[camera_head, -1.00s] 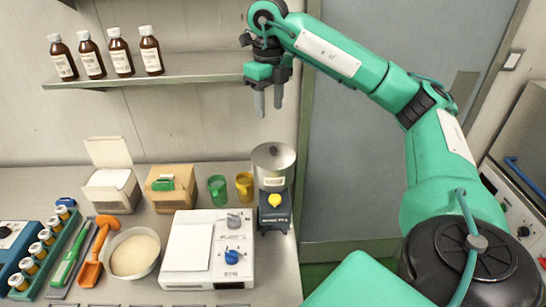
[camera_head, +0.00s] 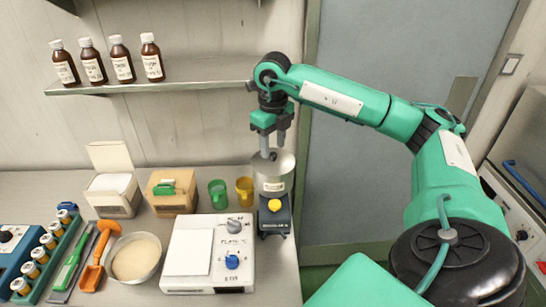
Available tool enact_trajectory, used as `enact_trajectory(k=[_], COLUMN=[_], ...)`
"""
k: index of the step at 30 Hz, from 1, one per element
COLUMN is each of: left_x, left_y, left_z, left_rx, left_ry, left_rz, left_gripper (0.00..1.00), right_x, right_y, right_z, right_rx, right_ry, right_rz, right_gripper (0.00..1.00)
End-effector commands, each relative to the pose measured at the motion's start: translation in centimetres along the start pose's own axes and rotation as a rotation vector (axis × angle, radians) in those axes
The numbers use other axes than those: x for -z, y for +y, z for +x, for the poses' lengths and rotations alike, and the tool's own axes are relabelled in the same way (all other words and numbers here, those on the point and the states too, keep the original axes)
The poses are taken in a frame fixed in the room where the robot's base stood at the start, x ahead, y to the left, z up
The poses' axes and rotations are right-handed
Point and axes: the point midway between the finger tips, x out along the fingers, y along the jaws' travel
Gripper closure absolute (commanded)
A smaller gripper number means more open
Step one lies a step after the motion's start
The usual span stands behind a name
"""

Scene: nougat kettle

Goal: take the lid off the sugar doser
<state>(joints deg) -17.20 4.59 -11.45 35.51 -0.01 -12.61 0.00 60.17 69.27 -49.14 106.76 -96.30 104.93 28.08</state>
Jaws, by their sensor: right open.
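The sugar doser (camera_head: 274,205) stands at the right end of the bench. It has a metal cylinder on a dark base with a yellow knob. Its grey lid (camera_head: 284,163) is on top, with a small dark knob (camera_head: 272,156). My right gripper (camera_head: 271,154) points down from above, its fingers at the lid's knob. It is open. Whether the fingers touch the knob cannot be told. My left gripper is not in view.
A white balance-like device (camera_head: 240,275) stands in front left of the doser. Yellow (camera_head: 244,190) and green (camera_head: 217,193) cups stand to its left. A shelf (camera_head: 200,82) with brown bottles (camera_head: 122,60) is above. A bowl of pale powder (camera_head: 135,258) lies further left.

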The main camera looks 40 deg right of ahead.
Motion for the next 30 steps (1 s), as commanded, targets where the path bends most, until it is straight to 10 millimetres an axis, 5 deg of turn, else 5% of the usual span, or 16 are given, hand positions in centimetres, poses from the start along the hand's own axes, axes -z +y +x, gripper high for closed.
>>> enact_trajectory(k=[12,20,30], left_x=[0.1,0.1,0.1], left_y=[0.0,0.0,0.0], left_z=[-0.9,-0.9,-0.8], left_rx=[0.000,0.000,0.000], left_ry=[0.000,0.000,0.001], left_rz=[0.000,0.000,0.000], left_gripper=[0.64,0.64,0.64], right_x=[0.0,0.0,-0.1], right_y=[0.0,0.0,0.0], right_z=[2.1,2.1,1.9], right_rx=[0.000,0.000,0.000], right_ry=[-0.001,-0.001,-0.001], right_rz=[0.000,0.000,0.000], right_gripper=[0.55,1.00,1.00])
